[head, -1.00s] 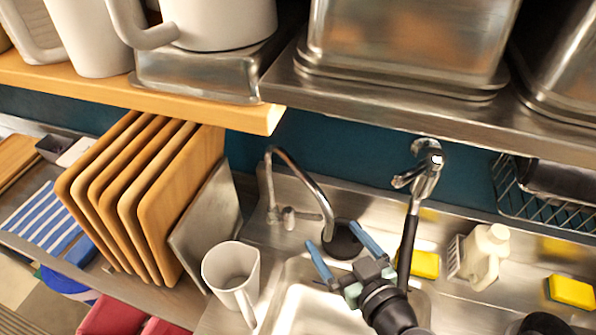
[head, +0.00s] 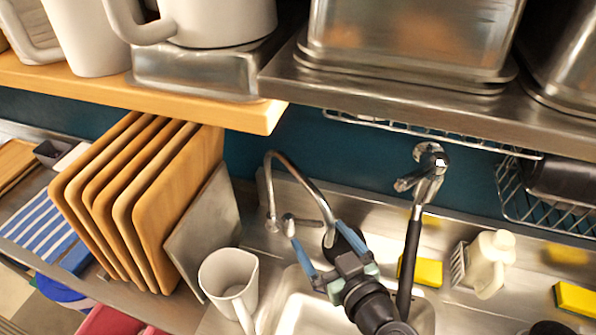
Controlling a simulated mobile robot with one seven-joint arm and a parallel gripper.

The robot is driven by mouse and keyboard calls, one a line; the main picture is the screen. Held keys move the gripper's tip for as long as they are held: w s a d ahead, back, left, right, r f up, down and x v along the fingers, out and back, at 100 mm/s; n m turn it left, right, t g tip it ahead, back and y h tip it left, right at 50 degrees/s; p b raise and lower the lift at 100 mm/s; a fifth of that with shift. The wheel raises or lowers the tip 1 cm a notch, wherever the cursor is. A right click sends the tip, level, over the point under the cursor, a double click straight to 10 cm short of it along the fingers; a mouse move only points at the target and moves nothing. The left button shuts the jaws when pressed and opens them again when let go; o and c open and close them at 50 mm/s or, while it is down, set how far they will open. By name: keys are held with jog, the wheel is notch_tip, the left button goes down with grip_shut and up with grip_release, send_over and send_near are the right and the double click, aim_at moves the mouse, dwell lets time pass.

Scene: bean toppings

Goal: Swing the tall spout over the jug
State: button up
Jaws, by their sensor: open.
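The tall spout (head: 312,188) is a thin chrome gooseneck rising from the back left of the sink and curving down to the right. Its tip hangs over the sink side, right of the jug. The jug (head: 228,275) is white, with its handle toward me, and stands left of the sink basin. My gripper (head: 315,232) is open, its two blue fingers pointing up the picture. The lower end of the spout appears between the fingers; I cannot tell if either finger touches it.
A wall tap (head: 428,172) with a black hanging handle is close right of my gripper. Wooden boards (head: 150,200) and a metal sheet (head: 205,230) stand left of the jug. A shelf (head: 400,115) overhangs.

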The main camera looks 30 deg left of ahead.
jog(key=s+a, duration=0.5)
jog(key=s, duration=0.2)
jog(key=shift+s+a, duration=0.25)
jog(key=shift+s, duration=0.15)
dwell(0.4)
jog(key=s+a+p, duration=0.1)
jog(key=s+a, duration=0.5)
jog(key=a, duration=0.3)
jog(key=shift+s, duration=0.15)
dwell(1.0)
jog(key=shift+a+p, duration=0.1)
jog(key=shift+p, duration=0.25)
jog(key=b+v, duration=0.2)
jog(key=v, duration=0.6)
jog(key=shift+s+r, duration=0.2)
jog(key=shift+s, duration=0.15)
dwell(0.5)
